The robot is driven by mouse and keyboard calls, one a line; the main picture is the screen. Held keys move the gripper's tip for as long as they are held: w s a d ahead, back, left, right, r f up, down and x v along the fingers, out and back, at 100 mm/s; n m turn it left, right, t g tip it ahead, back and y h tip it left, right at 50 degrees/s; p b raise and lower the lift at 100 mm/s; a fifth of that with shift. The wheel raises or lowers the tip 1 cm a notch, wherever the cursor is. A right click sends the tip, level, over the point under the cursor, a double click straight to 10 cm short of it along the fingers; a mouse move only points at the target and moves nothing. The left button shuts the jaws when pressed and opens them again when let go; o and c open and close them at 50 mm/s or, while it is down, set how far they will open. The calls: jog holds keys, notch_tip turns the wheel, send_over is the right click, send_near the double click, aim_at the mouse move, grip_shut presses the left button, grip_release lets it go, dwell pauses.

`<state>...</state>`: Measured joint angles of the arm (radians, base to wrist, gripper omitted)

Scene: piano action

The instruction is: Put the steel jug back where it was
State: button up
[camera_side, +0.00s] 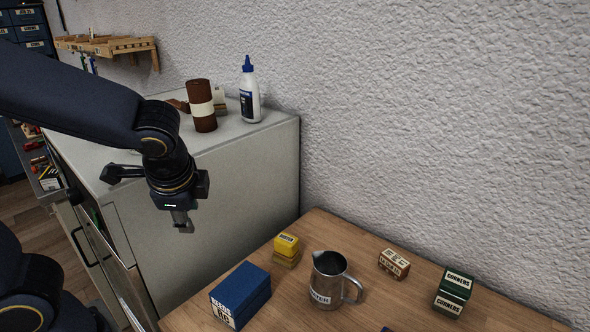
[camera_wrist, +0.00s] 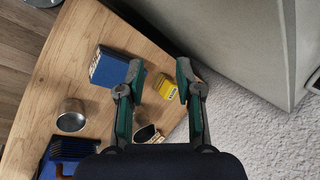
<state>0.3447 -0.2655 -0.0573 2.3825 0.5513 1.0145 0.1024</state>
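The steel jug (camera_side: 328,280) stands upright on the wooden table, with a white label on its front and its handle towards the right.
On the table (camera_side: 228,278) are a blue box (camera_side: 240,294), small yellow boxes (camera_side: 287,250), a brown-and-white box (camera_side: 394,264) and green boxes (camera_side: 453,292). The grey cabinet (camera_side: 245,180) carries a brown roll (camera_side: 201,105) and a glue bottle (camera_side: 249,95). A textured wall stands behind.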

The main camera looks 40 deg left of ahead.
jog(key=s+r+n+t+h, duration=0.2)
jog(key=s+r+n+h, duration=0.2)
jog(key=n, duration=0.5)
jog(key=shift+s+t+h, duration=0.3)
jog(key=shift+s+h, duration=0.05)
jog(key=shift+h, duration=0.05)
